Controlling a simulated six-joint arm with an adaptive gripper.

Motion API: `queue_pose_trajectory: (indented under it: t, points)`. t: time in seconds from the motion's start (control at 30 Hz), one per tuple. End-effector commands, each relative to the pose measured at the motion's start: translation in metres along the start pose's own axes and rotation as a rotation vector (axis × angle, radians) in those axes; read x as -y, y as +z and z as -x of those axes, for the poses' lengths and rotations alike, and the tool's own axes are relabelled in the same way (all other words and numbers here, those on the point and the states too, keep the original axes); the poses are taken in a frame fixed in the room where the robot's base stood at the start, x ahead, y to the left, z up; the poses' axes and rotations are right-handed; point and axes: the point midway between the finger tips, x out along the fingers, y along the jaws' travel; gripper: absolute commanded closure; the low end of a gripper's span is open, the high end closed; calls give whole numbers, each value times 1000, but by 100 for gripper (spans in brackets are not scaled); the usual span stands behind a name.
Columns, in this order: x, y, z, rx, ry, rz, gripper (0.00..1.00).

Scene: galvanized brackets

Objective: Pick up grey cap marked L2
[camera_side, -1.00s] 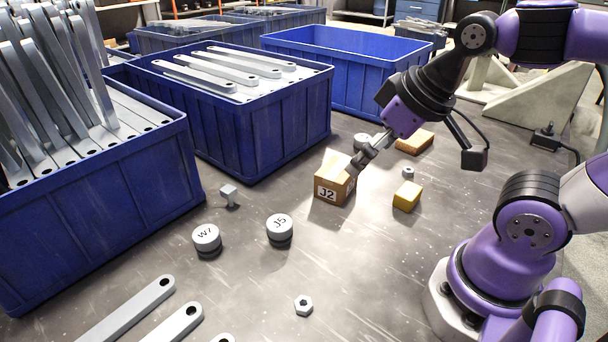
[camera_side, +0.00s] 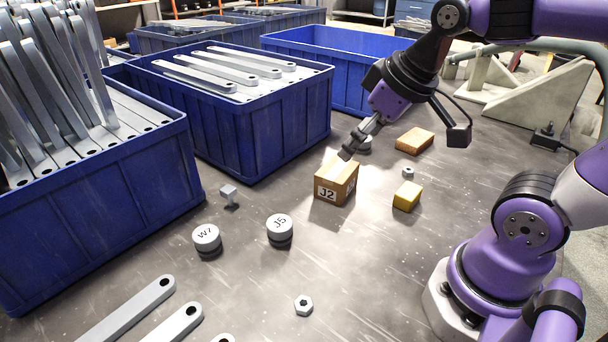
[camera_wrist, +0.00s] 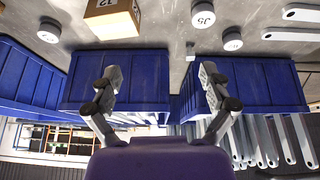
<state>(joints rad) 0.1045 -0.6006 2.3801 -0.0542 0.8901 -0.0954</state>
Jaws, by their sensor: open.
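A grey cap (camera_side: 364,144) stands behind the cardboard box in the side view, partly hidden by my gripper. A grey cap also shows at the upper left of the wrist view (camera_wrist: 48,32); its marking is too small to read. Two other grey caps are marked J5 (camera_side: 280,227) and W7 (camera_side: 206,237). No L2 marking is legible in these frames. My gripper (camera_side: 347,150) is open and empty, above and behind the box top. In the wrist view its two fingers (camera_wrist: 160,88) are spread wide with nothing between them.
A cardboard box marked J2 (camera_side: 336,184) stands close to the gripper. Blue bins (camera_side: 250,130) line the back and left.

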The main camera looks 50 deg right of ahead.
Motion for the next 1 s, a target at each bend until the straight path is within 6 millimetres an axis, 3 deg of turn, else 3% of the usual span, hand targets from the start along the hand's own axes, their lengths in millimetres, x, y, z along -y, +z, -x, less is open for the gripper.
queue_pose_trajectory:
  t: [0.1,0.27,0.4,0.53,0.7,1.0]
  points:
    - [-37,-35,-14,36,13,45,9]
    - [-111,-67,-48,67,8,129,9]
    - [-184,-67,-81,74,-7,194,9]
    - [-236,-52,-105,68,-18,238,9]
    - [-267,-38,-121,59,-25,270,9]
    - [-269,-33,-165,58,-26,274,9]
